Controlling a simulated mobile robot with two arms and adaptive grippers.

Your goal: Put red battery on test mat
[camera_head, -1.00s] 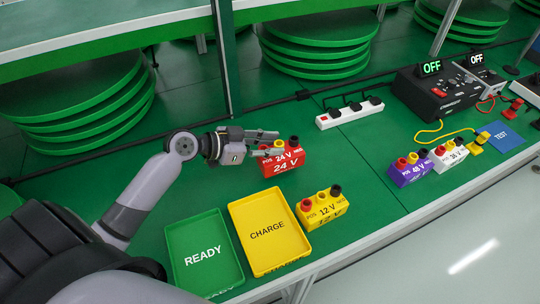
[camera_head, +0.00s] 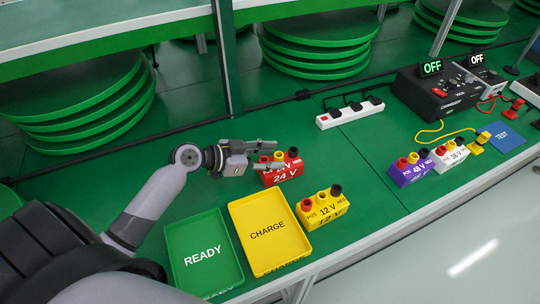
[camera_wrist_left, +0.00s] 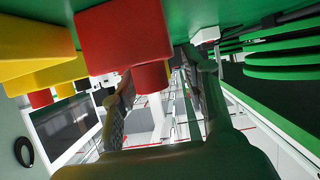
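The red 24 V battery (camera_head: 283,178) stands upright on the green bench behind the yellow 12 V battery. My left gripper (camera_head: 272,154) reaches in from the left at its terminals, fingers apart, one in front of and one behind the nearest post. In the left wrist view the red battery (camera_wrist_left: 122,35) fills the top, a red post hanging near the open fingers (camera_wrist_left: 160,85). I cannot tell whether the fingers touch it. The blue test mat (camera_head: 502,138) lies at the far right, bare except for its label. My right gripper is out of view.
Green READY tray (camera_head: 203,276) and yellow CHARGE tray (camera_head: 262,266) lie at the front. The yellow 12 V battery (camera_head: 322,212) is close by. Purple (camera_head: 410,173) and white (camera_head: 450,158) batteries stand near the mat. A power strip (camera_head: 350,115) and black tester (camera_head: 437,97) are behind.

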